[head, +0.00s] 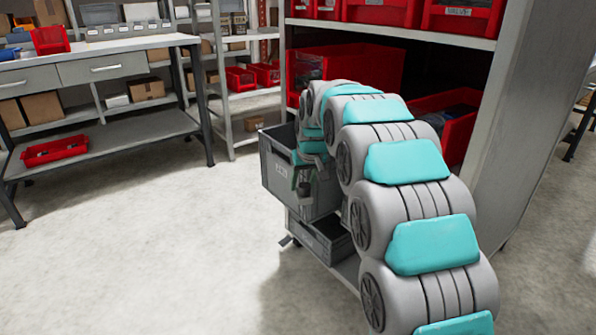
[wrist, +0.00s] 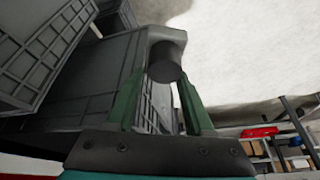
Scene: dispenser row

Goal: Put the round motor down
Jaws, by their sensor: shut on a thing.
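My gripper (wrist: 161,92) has its two green fingers shut on the round motor (wrist: 166,64), which shows in the wrist view as a dark cylinder with a light grey body. In the head view my gripper (head: 304,172) is at the end of my arm, in front of a grey crate, and the small dark motor (head: 305,192) hangs below it. The motor appears held in the air beside the crate's side. My arm hides part of the crate and of the shelf behind.
The grey crate (head: 274,176) stands above a lower grey bin (head: 328,238) at the shelf's front. Red bins (head: 375,68) fill the shelf behind my arm. A workbench (head: 98,66) with a red tray (head: 54,149) stands at left. The floor (head: 150,250) in front is clear.

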